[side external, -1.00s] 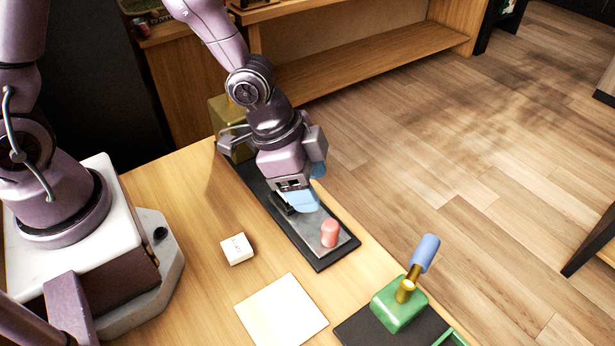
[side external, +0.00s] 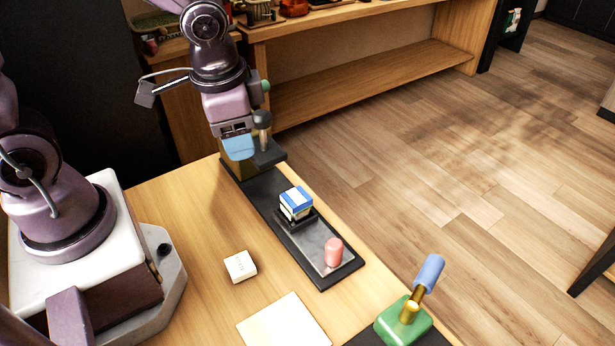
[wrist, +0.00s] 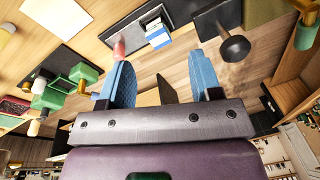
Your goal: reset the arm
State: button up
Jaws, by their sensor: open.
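My gripper (side external: 238,150) is raised over the far end of the black base plate (side external: 262,190), in front of the brass-coloured block. In the wrist view its two blue fingers (wrist: 163,80) are apart with nothing held between them. A blue and white block (side external: 296,202) sits on a small black holder on the plate, clear of the gripper. A dark round knob (side external: 262,119) stands beside my gripper in the side view; the wrist view shows it right of the fingers (wrist: 235,48).
A pink cylinder (side external: 334,252) stands at the plate's near end. A small white box (side external: 240,266) and a pale square sheet (side external: 284,325) lie on the table. A green block (side external: 403,322) with a blue-handled lever (side external: 428,272) is at the near right. Wooden shelving (side external: 370,80) stands behind.

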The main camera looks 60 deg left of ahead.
jog(key=s+a+r+n+t, duration=0.1)
jog(key=s+r+t, duration=0.1)
jog(key=r, duration=0.4)
jog(key=s+a+r+n+t+h, duration=0.1)
jog(key=s+a+r+n+t, duration=0.1)
jog(key=s+r, duration=0.2)
notch_tip(320, 180, up, 3)
jog(key=shift+f+n, duration=0.15)
jog(key=shift+n, duration=0.15)
